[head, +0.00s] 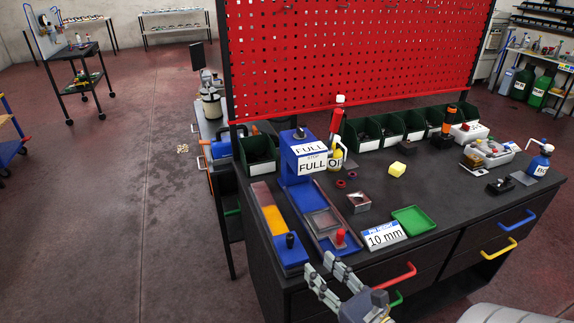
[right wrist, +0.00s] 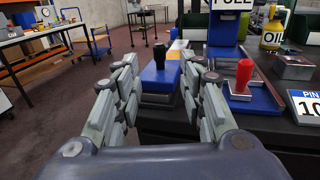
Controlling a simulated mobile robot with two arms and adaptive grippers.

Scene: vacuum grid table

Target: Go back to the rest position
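My right gripper (head: 319,266) is at the front edge of the dark workbench (head: 440,185), low in the head view. In the right wrist view its two fingers (right wrist: 158,75) stand apart with nothing between them. Beyond the fingertips is a blue base with a black knob (right wrist: 159,56). A red knob (right wrist: 244,76) on a blue tray stands to the right of the fingers. In the head view this red knob (head: 340,237) is just beyond the gripper. My left gripper shows in neither view.
A blue fixture with "FULL" labels (head: 296,165) stands behind the trays. A red pegboard (head: 350,55) rises behind. Open floor (head: 150,200) lies left.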

